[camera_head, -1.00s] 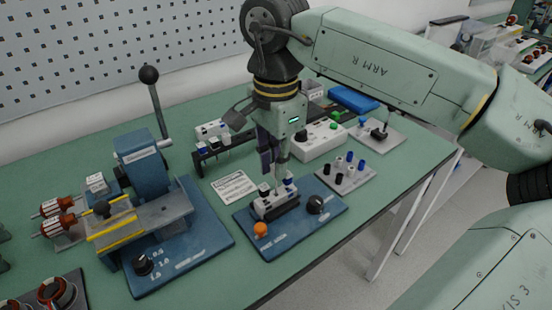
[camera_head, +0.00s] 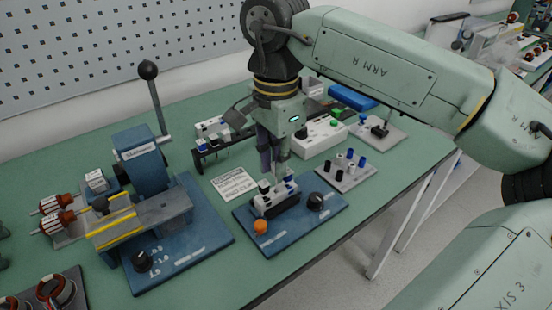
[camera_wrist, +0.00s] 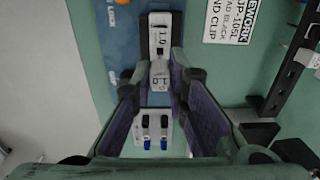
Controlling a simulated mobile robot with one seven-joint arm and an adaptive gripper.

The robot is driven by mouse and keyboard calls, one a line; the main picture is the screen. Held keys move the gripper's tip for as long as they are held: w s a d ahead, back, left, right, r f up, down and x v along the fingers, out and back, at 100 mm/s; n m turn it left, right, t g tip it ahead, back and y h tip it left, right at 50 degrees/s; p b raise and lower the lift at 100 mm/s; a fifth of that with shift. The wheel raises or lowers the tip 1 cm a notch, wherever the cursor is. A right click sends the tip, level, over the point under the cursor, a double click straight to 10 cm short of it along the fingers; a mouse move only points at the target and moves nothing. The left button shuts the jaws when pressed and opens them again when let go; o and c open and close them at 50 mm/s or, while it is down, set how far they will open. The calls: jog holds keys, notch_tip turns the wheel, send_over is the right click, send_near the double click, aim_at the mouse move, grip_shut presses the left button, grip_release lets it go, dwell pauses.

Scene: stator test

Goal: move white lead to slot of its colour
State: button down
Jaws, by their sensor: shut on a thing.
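My gripper (camera_head: 274,173) points down over the blue fixture plate (camera_head: 325,222). Its fingers are shut on a small white piece with a dark mark (camera_wrist: 160,76), which I take to be the white lead; in the head view the fingers mostly hide it. Below it, a white slotted block (camera_head: 277,205) sits on the plate, with dark caps near its ends. In the wrist view this block (camera_wrist: 160,22) runs up from the fingertips. I cannot tell whether the held piece touches the block, and slot colours are unclear.
The plate has an orange knob (camera_head: 260,227) and a black knob (camera_head: 316,201). A grey board (camera_head: 338,184) with black and blue pegs stands to the right. A lever press (camera_head: 142,165) stands left. A printed card (camera_head: 234,184) lies behind the plate.

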jog(key=shift+f+b, duration=0.4)
jog(key=shift+f, duration=0.1)
dwell(0.6)
jog(key=shift+f+b, duration=0.35)
jog(key=shift+f, duration=0.1)
jog(key=shift+f, duration=0.15)
jog(key=shift+f+b, duration=0.4)
jog(key=shift+b, duration=0.05)
jog(key=c, duration=1.5)
grip_release()
jog(key=shift+r, duration=0.15)
